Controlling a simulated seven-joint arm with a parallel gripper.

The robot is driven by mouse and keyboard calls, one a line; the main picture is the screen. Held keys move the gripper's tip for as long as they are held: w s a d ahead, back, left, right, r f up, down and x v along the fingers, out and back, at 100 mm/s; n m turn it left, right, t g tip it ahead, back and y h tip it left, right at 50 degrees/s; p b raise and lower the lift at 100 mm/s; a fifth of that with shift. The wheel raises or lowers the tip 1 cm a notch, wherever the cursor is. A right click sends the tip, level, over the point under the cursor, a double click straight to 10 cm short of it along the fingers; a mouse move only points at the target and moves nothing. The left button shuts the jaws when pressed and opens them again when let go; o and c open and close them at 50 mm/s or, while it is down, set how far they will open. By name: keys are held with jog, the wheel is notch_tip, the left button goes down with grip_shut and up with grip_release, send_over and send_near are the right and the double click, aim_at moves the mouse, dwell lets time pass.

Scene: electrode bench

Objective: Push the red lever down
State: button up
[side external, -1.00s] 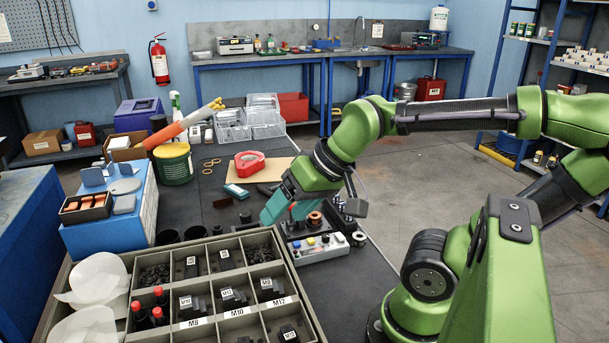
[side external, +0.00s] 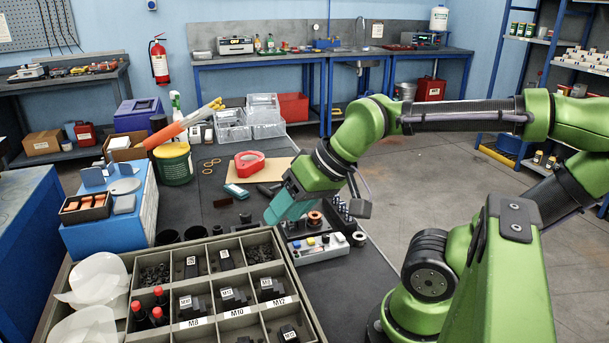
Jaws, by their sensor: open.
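My gripper (side external: 274,217) with teal fingers points down and to the left over the dark bench top. Its fingertips are beside the left end of a grey control box (side external: 318,252) with blue, yellow and other small coloured knobs. The gap between the fingers is hard to see from this side. I cannot make out a red lever clearly. My gripper hides part of the area behind the box.
A compartment tray (side external: 236,312) with labelled black parts fills the near bench. A copper coil (side external: 314,218) and dark block stand behind the box. A red tape dispenser (side external: 249,164) lies farther back. The bench's right strip is fairly clear.

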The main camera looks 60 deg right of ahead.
jog(key=w+d+f+m, duration=0.1)
jog(key=d+m, duration=0.1)
jog(key=w+d+f+m+g+h, duration=0.1)
jog(key=d+m, duration=0.1)
jog(key=d, duration=0.1)
jog(key=w+d+f+m+g, duration=0.1)
jog(key=w+d+m, duration=0.1)
jog(key=d, duration=0.1)
jog(key=shift+w+m, duration=0.1)
jog(key=shift+m, duration=0.2)
grip_shut()
jog(key=w+d+f+m+g+h, duration=0.1)
jog(key=d+m+g+h, duration=0.1)
jog(key=d+m, duration=0.9)
jog(key=m, duration=0.4)
jog(key=shift+w+d+f+h, duration=0.2)
jog(key=shift+d+f+h, duration=0.05)
jog(key=shift+h, duration=0.05)
